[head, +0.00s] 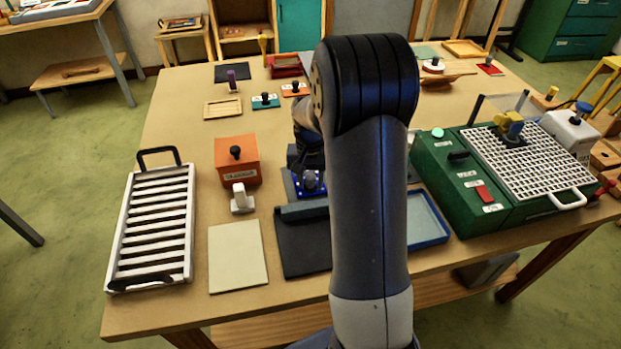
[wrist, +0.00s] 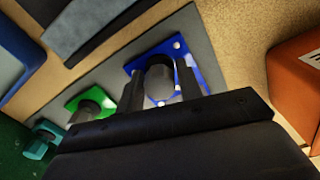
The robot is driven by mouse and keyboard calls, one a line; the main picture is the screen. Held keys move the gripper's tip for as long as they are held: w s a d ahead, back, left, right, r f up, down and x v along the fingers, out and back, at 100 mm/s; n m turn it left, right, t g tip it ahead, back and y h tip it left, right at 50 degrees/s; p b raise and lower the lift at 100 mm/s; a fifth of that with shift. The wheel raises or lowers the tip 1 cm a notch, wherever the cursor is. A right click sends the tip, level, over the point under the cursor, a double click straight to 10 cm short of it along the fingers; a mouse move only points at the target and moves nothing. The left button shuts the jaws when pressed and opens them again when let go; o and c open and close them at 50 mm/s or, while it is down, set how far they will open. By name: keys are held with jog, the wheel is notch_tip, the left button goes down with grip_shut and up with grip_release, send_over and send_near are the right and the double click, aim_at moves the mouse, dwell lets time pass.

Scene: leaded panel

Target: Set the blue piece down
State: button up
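The blue piece (wrist: 186,52) is a flat blue plate with pale dots and a dark upright knob. In the wrist view my gripper (wrist: 160,84) has one finger on each side of this knob, and the fingers appear shut on it. The blue piece also shows in the head view (head: 317,190), left of my arm, over a grey strip (wrist: 208,42). I cannot tell whether it touches the strip. A green piece (wrist: 88,98) with a knob is beside it on the strip. In the head view my arm hides much of the gripper.
An orange box (head: 238,171) with a black knob and a white knobbed block (head: 241,202) stand to the left. Nearer are a dark folder (head: 300,243), a cream sheet (head: 237,256) and a blue tray (head: 425,216). A green machine (head: 450,205) is right, a slatted rack (head: 152,222) far left.

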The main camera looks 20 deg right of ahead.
jog(key=o, duration=0.3)
notch_tip(320, 180, up, 12)
jog(key=shift+r, duration=0.2)
dwell(0.4)
